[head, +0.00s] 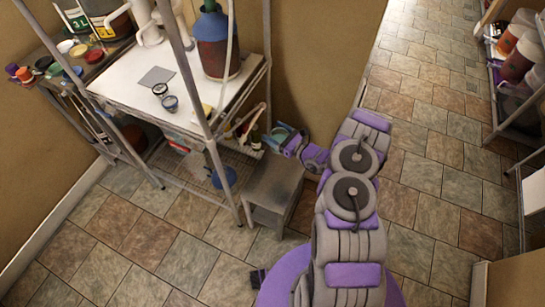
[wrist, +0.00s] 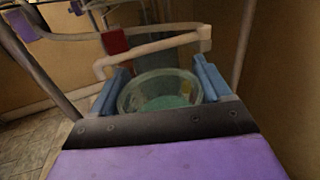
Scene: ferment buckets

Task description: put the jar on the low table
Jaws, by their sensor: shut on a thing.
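My gripper (head: 288,139) is shut on the jar, with one blue finger on each side of it in the wrist view (wrist: 162,84). The jar (wrist: 160,100) is clear glass with a greenish inside, seen from above its round rim. In the head view the jar is small and partly hidden by my gripper. The low table (head: 272,187) is a small grey stand on the floor, beside the right end of the metal rack. My gripper and the jar appear above its back part. I cannot tell how large the gap is.
The metal rack (head: 215,130) stands close on the left, with a white top carrying a large dark bottle (head: 212,45) and small jars (head: 165,95). A wall is behind the low table. Tiled floor (head: 425,130) is open to the right, with another shelf (head: 515,70) at the far right.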

